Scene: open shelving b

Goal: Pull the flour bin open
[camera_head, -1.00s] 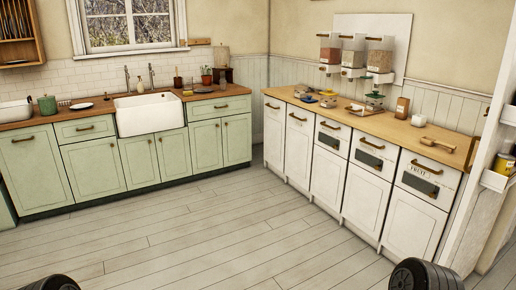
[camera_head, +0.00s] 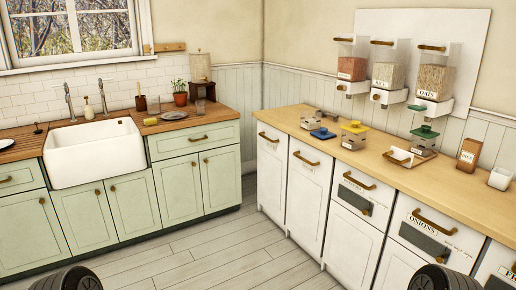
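A row of white bin fronts stands under the wooden counter on the right, all shut. The leftmost tall front (camera_head: 270,175) and the tall front beside it (camera_head: 307,195) each have a brass handle and small lettering too fine to read. I cannot tell which one is the flour bin. Right of them is a front with a dark window (camera_head: 352,222), its label unreadable, then one marked ONIONS (camera_head: 425,232). Neither of my grippers is in view; only dark rounded parts of my arms show at the bottom edge.
The counter (camera_head: 290,117) holds small boxes, a scoop tray (camera_head: 405,158) and a brown packet (camera_head: 469,153). Clear dispensers (camera_head: 388,75) hang above it. Green cabinets (camera_head: 185,180) with a white sink (camera_head: 95,152) stand left. The plank floor (camera_head: 215,255) between is clear.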

